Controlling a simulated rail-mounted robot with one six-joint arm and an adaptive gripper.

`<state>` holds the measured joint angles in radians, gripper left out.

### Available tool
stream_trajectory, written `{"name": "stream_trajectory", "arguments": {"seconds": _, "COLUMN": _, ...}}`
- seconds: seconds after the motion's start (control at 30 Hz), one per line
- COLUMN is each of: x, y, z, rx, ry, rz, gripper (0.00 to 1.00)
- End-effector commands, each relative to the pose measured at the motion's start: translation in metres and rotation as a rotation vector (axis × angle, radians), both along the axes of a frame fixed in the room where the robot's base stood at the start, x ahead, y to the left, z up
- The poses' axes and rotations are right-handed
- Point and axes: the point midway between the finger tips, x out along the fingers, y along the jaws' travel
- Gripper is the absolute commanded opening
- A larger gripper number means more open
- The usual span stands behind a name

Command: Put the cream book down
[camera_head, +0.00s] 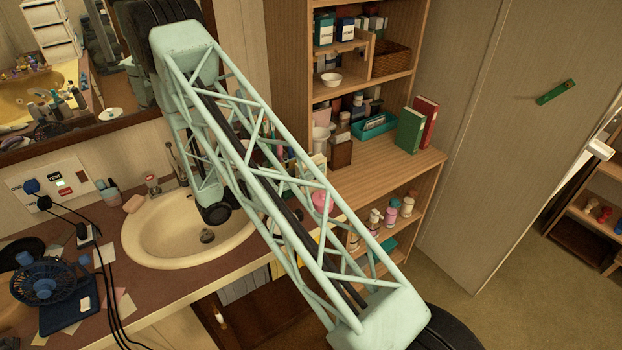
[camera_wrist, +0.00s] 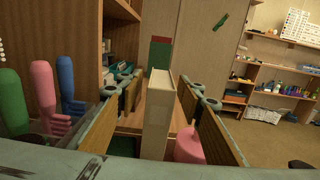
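The cream book (camera_wrist: 157,115) stands upright in the middle of the wrist view, above or on a wooden shelf; its foot is hidden. My gripper (camera_wrist: 158,100) has its wood-coloured finger pads on both sides of the book. Shelf wood shows between the book and the pads, so the fingers look open around it rather than closed on it. In the head view my arm's lattice link hides my gripper and most of that spot.
A green book (camera_head: 410,131) and a red book (camera_head: 427,116) stand on the shelf (camera_head: 387,165). A teal tray (camera_head: 374,127) lies behind. A pink object (camera_wrist: 189,147) is close to the right finger. Shelf wood is bare before the green book.

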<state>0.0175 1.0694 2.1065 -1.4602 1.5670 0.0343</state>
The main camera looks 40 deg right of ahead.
Motion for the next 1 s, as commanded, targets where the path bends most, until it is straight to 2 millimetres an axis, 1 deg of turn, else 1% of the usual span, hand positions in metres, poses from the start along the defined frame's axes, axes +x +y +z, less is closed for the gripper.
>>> {"name": "stream_trajectory", "arguments": {"seconds": 0.33, "x": 0.0000, "y": 0.0001, "z": 0.0000, "rx": 0.000, "ry": 0.000, "rz": 0.000, "gripper": 0.34}}
{"name": "stream_trajectory", "arguments": {"seconds": 0.7, "x": 0.0000, "y": 0.0001, "z": 0.0000, "rx": 0.000, "ry": 0.000, "rz": 0.000, "gripper": 0.00}}
{"name": "stream_trajectory", "arguments": {"seconds": 1.0, "x": 0.0000, "y": 0.0001, "z": 0.0005, "rx": 0.000, "ry": 0.000, "rz": 0.000, "gripper": 0.00}}
